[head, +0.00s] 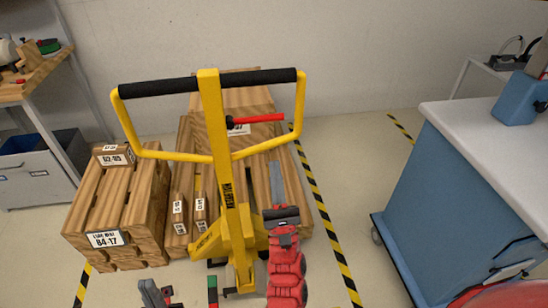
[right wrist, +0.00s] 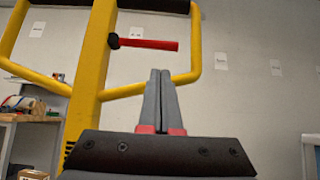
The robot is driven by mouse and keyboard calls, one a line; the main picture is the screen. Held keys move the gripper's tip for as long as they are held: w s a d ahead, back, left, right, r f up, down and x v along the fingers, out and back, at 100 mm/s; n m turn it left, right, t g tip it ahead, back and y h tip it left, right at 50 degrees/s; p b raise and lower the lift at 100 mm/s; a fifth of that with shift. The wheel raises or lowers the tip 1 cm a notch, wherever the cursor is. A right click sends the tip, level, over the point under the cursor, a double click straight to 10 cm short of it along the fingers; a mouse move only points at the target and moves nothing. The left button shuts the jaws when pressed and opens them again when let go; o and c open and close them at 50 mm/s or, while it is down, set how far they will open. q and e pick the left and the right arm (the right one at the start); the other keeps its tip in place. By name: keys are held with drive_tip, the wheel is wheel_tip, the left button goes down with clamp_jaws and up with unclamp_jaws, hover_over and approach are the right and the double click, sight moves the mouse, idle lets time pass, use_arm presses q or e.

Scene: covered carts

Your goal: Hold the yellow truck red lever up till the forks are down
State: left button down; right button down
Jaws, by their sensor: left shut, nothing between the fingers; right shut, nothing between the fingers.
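The yellow truck (head: 222,150) stands upright in the middle of the head view, with black grips on its handle loop. Its red lever (head: 258,119) sticks out to the right from the mast, roughly level. It also shows in the right wrist view (right wrist: 148,44). My right gripper (head: 275,168) is shut and empty, pointing up below the lever. In the right wrist view its fingertips (right wrist: 161,73) appear just under the lever, with a gap in the picture. My left gripper (head: 152,290) is shut and empty at the bottom left. The forks are hidden, so their height cannot be told.
Wooden crates and planks (head: 115,205) stand left of and behind the truck. A blue cart with a white top (head: 440,190) is at the right. A shelf with tools (head: 35,75) and grey bins (head: 40,170) are at the left. Striped floor tape (head: 325,215) runs along clear floor.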

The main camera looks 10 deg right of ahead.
sight(271, 141)
drive_tip(key=p+x, duration=0.2)
drive_tip(key=x, duration=0.5)
drive_tip(key=shift+w+r, duration=0.1)
drive_tip(key=shift+r, duration=0.05)
drive_tip(key=shift+w+r, duration=0.35)
drive_tip(key=shift+w, duration=0.15)
